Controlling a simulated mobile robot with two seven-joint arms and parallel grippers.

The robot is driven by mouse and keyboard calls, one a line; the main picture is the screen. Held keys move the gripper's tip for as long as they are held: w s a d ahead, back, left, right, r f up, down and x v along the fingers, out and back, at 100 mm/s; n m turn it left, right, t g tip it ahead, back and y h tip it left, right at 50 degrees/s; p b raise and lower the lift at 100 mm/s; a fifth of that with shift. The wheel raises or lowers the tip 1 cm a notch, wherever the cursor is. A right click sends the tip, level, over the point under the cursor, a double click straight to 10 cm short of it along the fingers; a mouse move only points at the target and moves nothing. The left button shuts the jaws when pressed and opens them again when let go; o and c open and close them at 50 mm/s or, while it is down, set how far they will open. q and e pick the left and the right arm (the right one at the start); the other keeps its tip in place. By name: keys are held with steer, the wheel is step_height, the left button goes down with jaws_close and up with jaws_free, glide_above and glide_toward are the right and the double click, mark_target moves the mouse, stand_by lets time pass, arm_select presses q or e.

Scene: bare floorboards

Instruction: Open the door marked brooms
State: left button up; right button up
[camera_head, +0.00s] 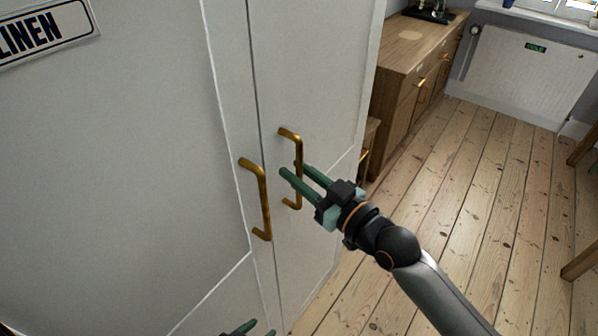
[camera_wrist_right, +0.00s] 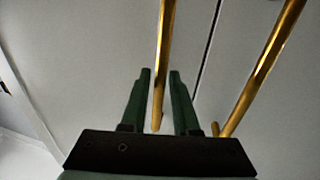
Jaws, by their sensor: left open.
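A white cupboard has two doors side by side. The left door (camera_head: 130,150) carries a sign (camera_head: 42,32) reading LINEN and a brass handle (camera_head: 263,200). No brooms sign is in view; the right door (camera_head: 325,75) has its own brass handle (camera_head: 297,150). Both doors look shut. My right gripper (camera_head: 292,169) is at the right door's handle, its green fingers on either side of the bar. The right wrist view shows the bar (camera_wrist_right: 166,40) between the fingertips, with small gaps. My left gripper (camera_head: 248,328) is open at the bottom edge, partly cut off.
A wooden sideboard (camera_head: 412,45) stands beyond the cupboard on the right, with a white radiator (camera_head: 530,75) behind. Floorboards (camera_head: 450,190) to the right are mostly clear. Wooden furniture legs (camera_head: 580,262) show at the right edge. The other brass handle (camera_wrist_right: 262,75) is close beside my right gripper.

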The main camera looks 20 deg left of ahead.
jaws_close()
stand_by(1.1)
